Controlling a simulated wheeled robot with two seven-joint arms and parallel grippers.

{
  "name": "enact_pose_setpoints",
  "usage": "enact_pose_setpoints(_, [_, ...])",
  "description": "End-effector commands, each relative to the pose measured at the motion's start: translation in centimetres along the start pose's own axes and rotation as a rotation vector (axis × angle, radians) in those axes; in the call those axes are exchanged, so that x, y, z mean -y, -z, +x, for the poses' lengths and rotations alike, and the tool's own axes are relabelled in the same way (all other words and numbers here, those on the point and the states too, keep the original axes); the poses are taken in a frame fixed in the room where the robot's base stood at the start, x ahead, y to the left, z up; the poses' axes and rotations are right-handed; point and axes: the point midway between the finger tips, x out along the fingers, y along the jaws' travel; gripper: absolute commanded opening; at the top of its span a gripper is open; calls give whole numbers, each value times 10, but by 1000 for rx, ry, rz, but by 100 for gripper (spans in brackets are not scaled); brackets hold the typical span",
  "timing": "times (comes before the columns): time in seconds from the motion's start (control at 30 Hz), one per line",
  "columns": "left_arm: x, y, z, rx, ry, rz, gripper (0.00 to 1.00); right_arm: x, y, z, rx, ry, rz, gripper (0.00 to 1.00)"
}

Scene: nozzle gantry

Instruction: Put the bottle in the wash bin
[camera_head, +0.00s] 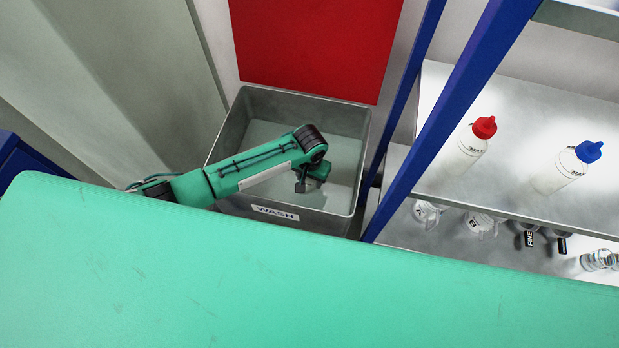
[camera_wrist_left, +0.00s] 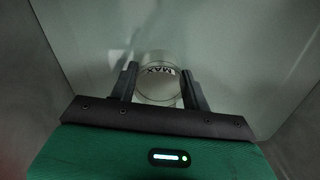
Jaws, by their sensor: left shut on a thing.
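The wash bin (camera_head: 227,142) is a grey open box with a WASH label on its front. My left arm reaches over its left wall, and my left gripper (camera_head: 300,187) points down inside the bin's opening. In the left wrist view my left gripper (camera_wrist_left: 159,72) is shut on a clear round bottle (camera_wrist_left: 160,90) marked MAX, one dark finger on each side. The bin's pale floor and walls surround it there. I cannot tell whether the bottle touches the floor. The bottle is hidden in the head view. My right gripper is not in view.
A blue-framed shelf (camera_head: 520,130) stands right of the bin. It carries a red-capped bottle (camera_head: 470,145) and a blue-capped bottle (camera_head: 563,172), with several small items below. A red panel (camera_head: 315,45) is behind the bin. A green surface (camera_head: 280,290) fills the foreground.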

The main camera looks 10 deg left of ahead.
Motion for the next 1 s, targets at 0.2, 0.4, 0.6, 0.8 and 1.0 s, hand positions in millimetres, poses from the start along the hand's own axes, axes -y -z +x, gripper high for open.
enact_pose_setpoints(0.2, [0, 0, 6, -2, -1, 0, 26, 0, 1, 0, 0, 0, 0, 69])
enact_pose_setpoints(0.4, [0, 0, 9, -1, -1, 0, 26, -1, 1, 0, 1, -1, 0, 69])
enact_pose_setpoints(0.6, [0, 0, 8, -1, -1, 0, 69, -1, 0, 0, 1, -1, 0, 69])
enact_pose_setpoints(0.8, [0, 0, 7, -1, -1, 0, 69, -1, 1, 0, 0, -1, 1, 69])
enact_pose_setpoints(1.0, [0, 1, -14, -3, -2, 1, 69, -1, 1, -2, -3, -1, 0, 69])
